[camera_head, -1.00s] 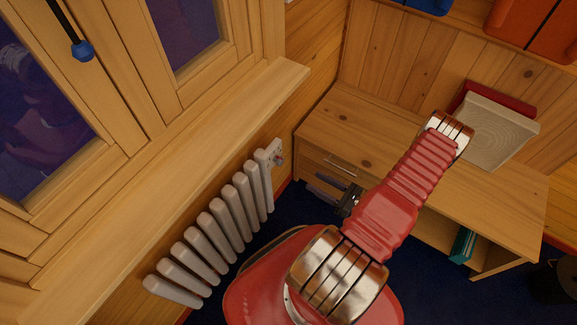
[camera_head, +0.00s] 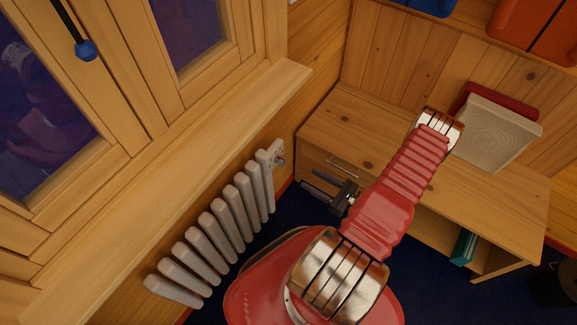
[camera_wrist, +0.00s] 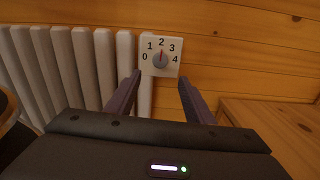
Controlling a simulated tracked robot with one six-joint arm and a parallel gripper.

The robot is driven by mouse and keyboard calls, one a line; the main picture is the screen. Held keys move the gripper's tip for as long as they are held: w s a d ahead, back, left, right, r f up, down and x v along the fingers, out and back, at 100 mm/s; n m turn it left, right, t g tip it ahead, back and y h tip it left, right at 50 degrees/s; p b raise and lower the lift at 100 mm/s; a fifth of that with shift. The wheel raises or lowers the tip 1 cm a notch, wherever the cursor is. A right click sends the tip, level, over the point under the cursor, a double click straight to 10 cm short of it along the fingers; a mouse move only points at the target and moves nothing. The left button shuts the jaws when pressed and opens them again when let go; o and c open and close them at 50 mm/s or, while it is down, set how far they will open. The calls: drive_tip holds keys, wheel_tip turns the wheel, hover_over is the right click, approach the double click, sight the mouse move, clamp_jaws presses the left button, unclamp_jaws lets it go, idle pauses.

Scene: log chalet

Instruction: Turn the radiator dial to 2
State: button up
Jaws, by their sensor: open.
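The radiator dial (camera_wrist: 160,61) is a small grey knob on a white plate marked 0 to 4, in the upper middle of the wrist view. Its red mark points up, at about the 2. In the head view the dial (camera_head: 281,161) shows small at the far end of the white radiator (camera_head: 230,222). My gripper (camera_wrist: 159,82) is open and empty, with one dark finger on each side below the plate in the wrist view. In the head view my gripper (camera_head: 314,187) is apart from the dial, to its lower right.
A wooden desk (camera_head: 380,140) with a drawer stands right of the dial, close to my gripper. The window sill (camera_head: 190,150) runs above the radiator. Dark blue floor lies between the radiator and the desk.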

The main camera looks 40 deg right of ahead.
sight(284, 163)
drive_tip(key=shift+x, duration=5.65)
drive_tip(key=shift+c, duration=0.5)
drive_tip(key=c, duration=0.9)
drive_tip(key=shift+c, duration=0.2)
drive_tip(key=shift+n, duration=0.3)
drive_tip(key=o, duration=1)
drive_tip(key=shift+o, duration=0.2)
